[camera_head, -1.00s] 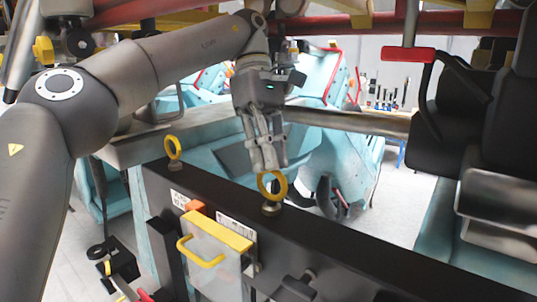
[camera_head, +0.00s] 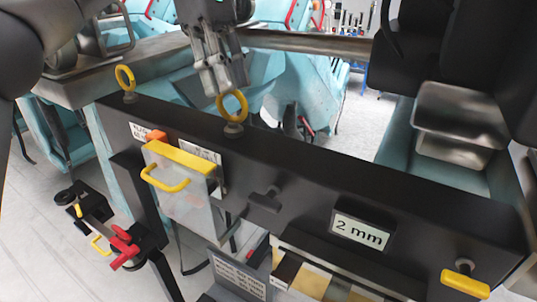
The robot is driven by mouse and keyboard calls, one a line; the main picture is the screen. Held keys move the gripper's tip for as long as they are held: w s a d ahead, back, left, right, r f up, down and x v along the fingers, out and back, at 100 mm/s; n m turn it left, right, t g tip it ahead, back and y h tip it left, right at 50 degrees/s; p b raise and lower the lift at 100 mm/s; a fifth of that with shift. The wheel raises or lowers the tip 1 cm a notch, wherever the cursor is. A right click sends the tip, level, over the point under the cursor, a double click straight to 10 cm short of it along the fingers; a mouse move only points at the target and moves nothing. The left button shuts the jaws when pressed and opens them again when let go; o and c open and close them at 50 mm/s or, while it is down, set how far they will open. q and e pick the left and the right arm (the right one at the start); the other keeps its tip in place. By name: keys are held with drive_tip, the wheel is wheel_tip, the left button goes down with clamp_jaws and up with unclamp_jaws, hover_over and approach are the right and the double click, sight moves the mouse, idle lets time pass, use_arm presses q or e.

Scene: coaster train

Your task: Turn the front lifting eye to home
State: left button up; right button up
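A yellow lifting eye (camera_head: 244,105) stands upright on a grey round base on top of the black beam (camera_head: 320,180). My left gripper (camera_head: 224,88) points down at it, with its fingertips at the top of the ring. The ring partly overlaps the fingers, and I cannot tell whether they grip it. A second yellow eye (camera_head: 118,78) stands upright farther left on the beam. My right gripper is not in view.
A clear box with a yellow lid and handle (camera_head: 205,157) is on the beam's near side. A "2 mm" display (camera_head: 361,232) and a dark T-shaped knob (camera_head: 264,201) are on the near side too. Black seats (camera_head: 440,60) stand at the right.

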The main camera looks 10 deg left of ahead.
use_arm(q)
drive_tip(key=shift+s+a+n+t+h, duration=0.15)
drive_tip(key=shift+n+t, duration=0.15)
drive_tip(key=shift+n, duration=0.4)
drive_tip(key=shift+d+n+t+h, duration=0.15)
drive_tip(key=shift+n+t, duration=0.15)
drive_tip(key=shift+n, duration=0.4)
